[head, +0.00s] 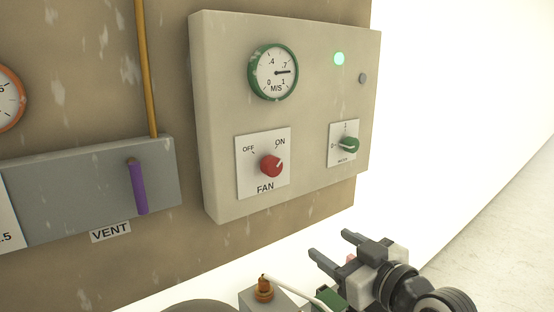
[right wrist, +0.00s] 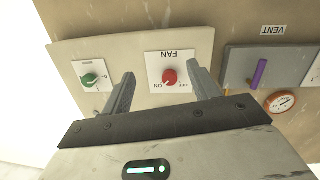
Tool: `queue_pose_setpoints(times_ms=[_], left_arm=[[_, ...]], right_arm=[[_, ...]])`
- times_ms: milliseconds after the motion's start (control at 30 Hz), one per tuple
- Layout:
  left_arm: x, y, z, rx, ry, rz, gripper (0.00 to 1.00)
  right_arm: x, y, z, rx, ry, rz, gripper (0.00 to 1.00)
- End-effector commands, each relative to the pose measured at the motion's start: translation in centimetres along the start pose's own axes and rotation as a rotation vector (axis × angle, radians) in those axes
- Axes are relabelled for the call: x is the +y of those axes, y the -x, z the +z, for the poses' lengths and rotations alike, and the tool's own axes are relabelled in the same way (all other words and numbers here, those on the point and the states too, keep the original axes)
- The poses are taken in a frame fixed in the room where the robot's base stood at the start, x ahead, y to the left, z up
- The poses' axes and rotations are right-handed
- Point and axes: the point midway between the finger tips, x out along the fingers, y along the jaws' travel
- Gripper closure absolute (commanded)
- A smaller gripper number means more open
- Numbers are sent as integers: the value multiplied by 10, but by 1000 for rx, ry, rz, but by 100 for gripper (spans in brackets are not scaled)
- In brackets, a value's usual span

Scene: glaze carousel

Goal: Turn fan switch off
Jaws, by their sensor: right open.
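The red fan switch (head: 271,166) is a round knob on a white plate (head: 246,180) marked OFF, ON and FAN. Its pale pointer mark is turned up and right, toward ON. In the right wrist view, which is upside down, the knob (right wrist: 169,77) appears between the two fingers, some way beyond them. My right gripper (head: 330,245) is open and empty, below and right of the fan plate in the head view, apart from the panel. Its fingers also frame the lower part of the right wrist view (right wrist: 160,82). My left gripper is not in view.
The beige panel (head: 215,120) also carries a green-rimmed gauge (head: 273,72), a lit green lamp (head: 339,58) and a small green knob (head: 348,145). Left of it are a grey vent box (head: 75,195) with a purple lever (head: 138,187) and a yellow pipe (head: 146,70).

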Motion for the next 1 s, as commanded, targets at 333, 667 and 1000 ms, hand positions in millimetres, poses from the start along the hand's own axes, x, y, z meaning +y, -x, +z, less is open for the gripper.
queue_pose_setpoints(times_ms=[333,667,1000], left_arm=[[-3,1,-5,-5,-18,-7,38],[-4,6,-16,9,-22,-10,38],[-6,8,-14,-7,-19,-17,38]], right_arm=[[10,-16,-94,126,125,-69,40],[4,-80,-102,124,121,-70,40],[-1,-144,-109,124,123,-68,40]])
